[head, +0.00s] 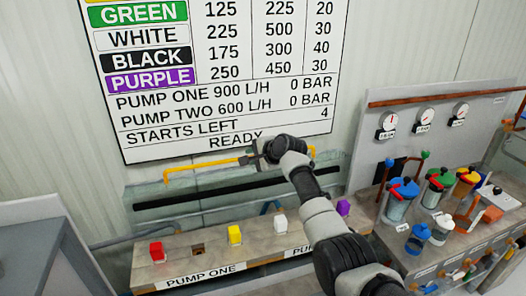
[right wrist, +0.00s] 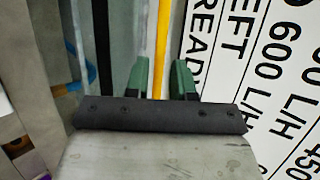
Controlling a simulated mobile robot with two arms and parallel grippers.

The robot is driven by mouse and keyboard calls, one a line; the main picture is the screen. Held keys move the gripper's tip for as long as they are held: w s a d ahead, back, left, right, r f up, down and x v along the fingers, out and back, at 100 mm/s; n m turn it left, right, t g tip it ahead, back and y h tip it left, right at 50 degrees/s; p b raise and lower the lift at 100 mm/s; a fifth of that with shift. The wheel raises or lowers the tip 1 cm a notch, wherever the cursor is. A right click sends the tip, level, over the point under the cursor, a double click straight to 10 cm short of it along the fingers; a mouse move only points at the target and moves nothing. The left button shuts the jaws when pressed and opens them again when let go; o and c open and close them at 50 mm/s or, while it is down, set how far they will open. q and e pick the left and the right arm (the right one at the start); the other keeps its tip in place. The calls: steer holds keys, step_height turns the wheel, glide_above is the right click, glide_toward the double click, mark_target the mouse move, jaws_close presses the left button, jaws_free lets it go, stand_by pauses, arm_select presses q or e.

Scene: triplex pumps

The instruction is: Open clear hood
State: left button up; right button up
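The clear hood (head: 190,217) is a greenish see-through cover below the wall board, with a yellow bar handle (head: 200,168) along its upper part. My right gripper (head: 258,158) is at the middle of the handle. In the right wrist view the handle (right wrist: 162,50) runs between the two green fingers (right wrist: 161,80), with a gap on each side, so the gripper is open around it. My right forearm hides part of the handle's right side. My left gripper is not in view.
The board (head: 230,85) is close behind my gripper. A bench with gauges (head: 387,122) and jars (head: 397,205) stands at right.

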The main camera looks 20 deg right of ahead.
steer(key=v, duration=0.5)
steer(key=shift+b, duration=0.3)
